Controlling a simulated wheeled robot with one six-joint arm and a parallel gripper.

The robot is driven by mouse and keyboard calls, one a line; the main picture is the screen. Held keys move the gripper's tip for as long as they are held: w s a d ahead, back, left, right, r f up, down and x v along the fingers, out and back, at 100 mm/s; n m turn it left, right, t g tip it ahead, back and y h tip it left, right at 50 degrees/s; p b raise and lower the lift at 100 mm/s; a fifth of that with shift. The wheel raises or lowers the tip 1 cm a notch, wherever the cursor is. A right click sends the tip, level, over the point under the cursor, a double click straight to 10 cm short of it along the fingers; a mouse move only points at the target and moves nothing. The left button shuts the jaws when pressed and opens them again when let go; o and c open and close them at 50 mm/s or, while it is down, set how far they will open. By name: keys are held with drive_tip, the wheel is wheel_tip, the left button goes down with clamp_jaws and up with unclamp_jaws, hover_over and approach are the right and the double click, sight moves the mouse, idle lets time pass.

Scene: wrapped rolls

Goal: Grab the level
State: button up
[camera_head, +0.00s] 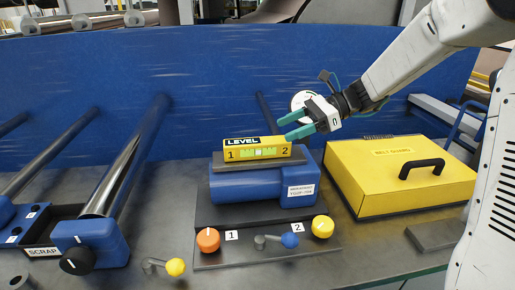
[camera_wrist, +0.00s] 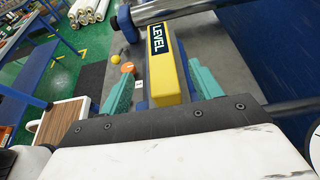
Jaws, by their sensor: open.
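The level (camera_head: 257,149) is a yellow block with a black "LEVEL" label and green vials. It lies on a dark plate on top of a blue block (camera_head: 262,186) at the middle of the table. My gripper (camera_head: 287,126) is at the level's right end, with its teal fingers apart. In the wrist view the level (camera_wrist: 168,75) lies lengthwise between the open fingers (camera_wrist: 154,75). A gap shows on its left side; the gap on its right looks narrower. Nothing is held.
A yellow belt guard box (camera_head: 400,175) with a black handle stands to the right. An orange knob (camera_head: 208,240) and a yellow knob (camera_head: 322,226) are in front of the blue block. A metal roller (camera_head: 128,160) is at left; a blue wall (camera_head: 200,85) stands behind.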

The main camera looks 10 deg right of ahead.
sight(263, 140)
drive_tip(key=x, duration=0.7)
drive_tip(key=shift+a+f, duration=0.1)
drive_tip(key=shift+f, duration=0.15)
clamp_jaws()
drive_tip(key=shift+r, duration=0.1)
